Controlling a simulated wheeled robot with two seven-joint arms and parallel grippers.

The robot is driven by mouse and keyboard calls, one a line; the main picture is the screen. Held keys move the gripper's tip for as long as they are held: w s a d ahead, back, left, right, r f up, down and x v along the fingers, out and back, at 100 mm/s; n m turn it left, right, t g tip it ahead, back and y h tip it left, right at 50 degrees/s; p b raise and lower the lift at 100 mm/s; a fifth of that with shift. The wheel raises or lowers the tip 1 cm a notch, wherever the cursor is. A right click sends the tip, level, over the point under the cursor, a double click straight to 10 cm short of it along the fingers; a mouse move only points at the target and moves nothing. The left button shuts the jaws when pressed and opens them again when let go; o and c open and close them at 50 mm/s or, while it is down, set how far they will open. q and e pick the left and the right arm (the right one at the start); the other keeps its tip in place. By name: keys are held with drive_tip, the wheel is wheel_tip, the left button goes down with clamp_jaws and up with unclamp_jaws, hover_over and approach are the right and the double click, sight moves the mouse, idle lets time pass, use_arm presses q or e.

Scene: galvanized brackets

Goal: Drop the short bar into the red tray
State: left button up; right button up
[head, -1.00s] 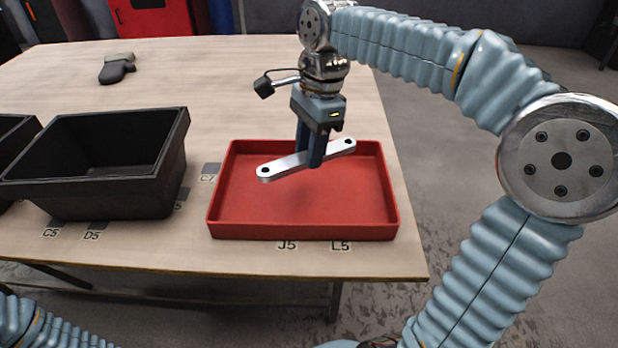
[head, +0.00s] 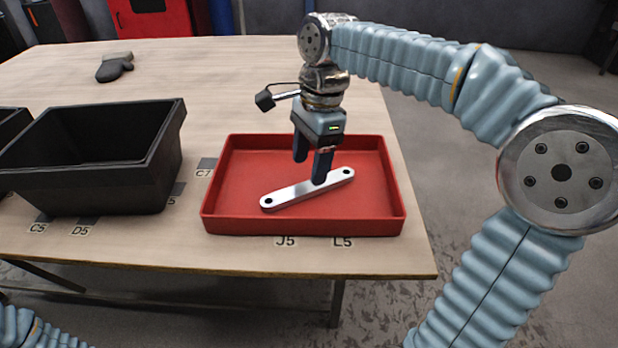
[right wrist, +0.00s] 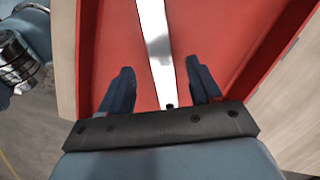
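The short bar (head: 290,194) is a flat silver strip with rounded ends and a dark hole at each end. It appears to lie on the floor of the red tray (head: 220,223), set at a slant and inside the walls. My right gripper (head: 310,170) is just above the bar, fingers pointing down and spread apart. In the right wrist view the bar (right wrist: 158,45) runs between the two open fingers with a gap on each side, over the red tray floor (right wrist: 110,40). My left gripper is not in view.
A deep black bin (head: 150,185) stands left of the tray, with part of another dark bin (head: 10,125) at the left edge. A dark mitt-like object (head: 113,70) lies at the back of the wooden table (head: 230,80). The table behind the tray is clear.

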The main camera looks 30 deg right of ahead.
wheel_tip(320, 180, up, 14)
drive_tip(key=d+p, duration=0.2)
drive_tip(key=p, duration=0.1)
drive_tip(key=shift+f, duration=0.2)
idle(0.4)
